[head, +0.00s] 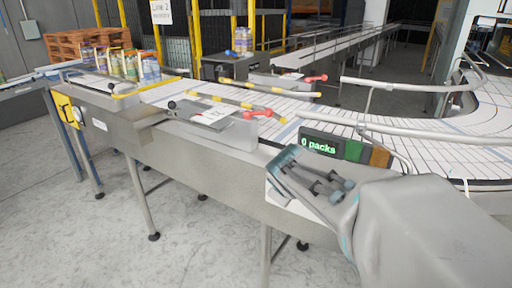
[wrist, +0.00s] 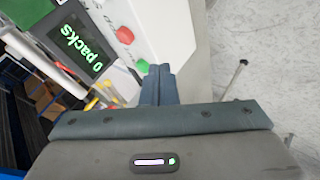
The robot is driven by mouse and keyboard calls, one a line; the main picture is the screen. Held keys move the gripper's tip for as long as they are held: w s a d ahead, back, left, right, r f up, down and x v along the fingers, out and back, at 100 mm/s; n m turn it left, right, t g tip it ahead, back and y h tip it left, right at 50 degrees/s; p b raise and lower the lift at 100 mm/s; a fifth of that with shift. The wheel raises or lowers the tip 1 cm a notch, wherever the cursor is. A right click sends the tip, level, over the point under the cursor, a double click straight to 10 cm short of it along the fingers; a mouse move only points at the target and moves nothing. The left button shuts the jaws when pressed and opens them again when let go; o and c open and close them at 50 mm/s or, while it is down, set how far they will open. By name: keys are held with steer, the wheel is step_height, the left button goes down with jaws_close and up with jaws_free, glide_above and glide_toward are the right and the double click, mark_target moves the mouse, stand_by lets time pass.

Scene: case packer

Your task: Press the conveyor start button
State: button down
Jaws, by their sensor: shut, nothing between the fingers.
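The green button (wrist: 142,66) sits on a white control panel (wrist: 165,30) in the wrist view, with a red button (wrist: 125,35) further along the same panel. My gripper (wrist: 159,70) is shut and empty, its fingertips right beside the green button. I cannot tell whether they touch it. In the head view my gripper and arm cover most of the white control box (head: 283,203), and the buttons are hidden there. A display (head: 319,145) reading "0 packs" stands just behind; it also shows in the wrist view (wrist: 75,42).
The conveyor (head: 430,150) runs behind the control box and curves at the right, with metal guard rails (head: 400,131) along it. Several colourful packs (head: 125,65) stand at the far left. Red-knobbed levers (head: 258,114) sit mid-line. The floor in front is clear.

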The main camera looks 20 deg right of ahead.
steer(key=w+d+r+n+y+p, duration=0.2)
steer(key=w+r+n+y+p, duration=0.1)
steer(key=n, duration=0.9)
steer(key=w+d+r+n+y+p, duration=0.2)
steer(key=w+r+n+p, duration=0.4)
steer(key=n, duration=0.5)
steer(key=shift+w+d+n+t+y, duration=0.4)
steer(key=shift+w+y, duration=0.5)
steer(key=shift+w, duration=0.05)
steer(key=shift+f, duration=0.2)
step_height(320, 180, down, 8)
steer(key=b, duration=0.7)
steer(key=shift+r, duration=0.25)
steer(key=shift+f+b, duration=0.45)
steer(key=shift+f, duration=0.15)
steer(key=shift+f, duration=0.3)
